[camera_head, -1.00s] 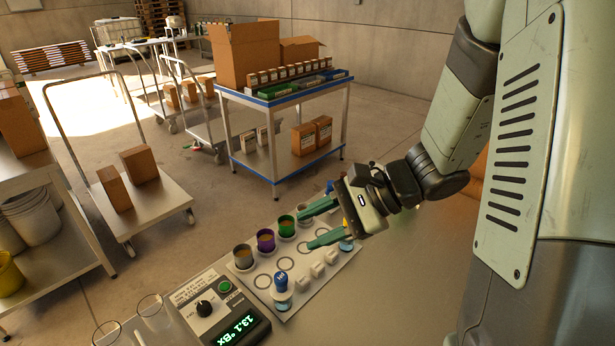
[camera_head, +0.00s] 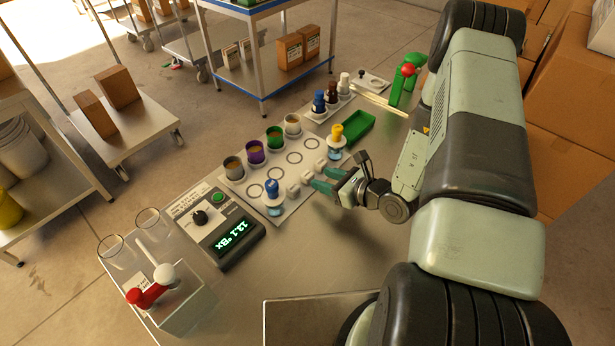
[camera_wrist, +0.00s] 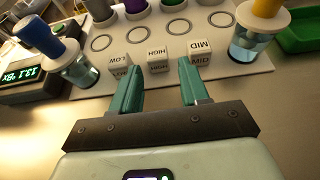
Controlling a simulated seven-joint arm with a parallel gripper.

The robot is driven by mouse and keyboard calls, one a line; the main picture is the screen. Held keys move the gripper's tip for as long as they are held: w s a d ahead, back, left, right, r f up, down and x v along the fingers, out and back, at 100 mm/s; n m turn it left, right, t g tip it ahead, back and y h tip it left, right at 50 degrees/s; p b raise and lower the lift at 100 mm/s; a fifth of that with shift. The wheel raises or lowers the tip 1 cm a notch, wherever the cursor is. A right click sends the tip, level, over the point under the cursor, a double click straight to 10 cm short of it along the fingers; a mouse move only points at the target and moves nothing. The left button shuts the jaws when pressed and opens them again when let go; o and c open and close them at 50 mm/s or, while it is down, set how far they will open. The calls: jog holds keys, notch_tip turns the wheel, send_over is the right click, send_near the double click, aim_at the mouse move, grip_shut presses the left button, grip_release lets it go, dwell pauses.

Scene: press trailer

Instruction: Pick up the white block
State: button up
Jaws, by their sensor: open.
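Three small white blocks stand in a row at the front edge of a white board (camera_head: 240,185). In the wrist view they are marked LOW (camera_wrist: 120,62), HIGH (camera_wrist: 158,58) and MID (camera_wrist: 201,52). In the head view they are the near block (camera_head: 293,190), the middle block (camera_head: 306,177) and the far block (camera_head: 320,164). My gripper (camera_head: 321,179) is open, its green fingers pointing at the row. In the wrist view, the gripper (camera_wrist: 155,75) has the HIGH block ahead between its fingertips; the fingertips partly cover the LOW and MID blocks. I cannot tell whether they touch.
A blue-topped bottle (camera_head: 273,195) and a yellow-topped bottle (camera_head: 336,142) stand at either end of the row. Several coloured cups, including a green cup (camera_head: 275,137), line the board's back. A meter (camera_head: 228,235) sits left, a green tray (camera_head: 352,128) at right.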

aim_at(310, 175)
jog(key=x, duration=0.6)
jog(key=shift+w+a+f, duration=0.1)
jog(key=shift+w+a, duration=0.05)
jog(key=shift+a, duration=0.25)
jog(key=c, duration=0.7)
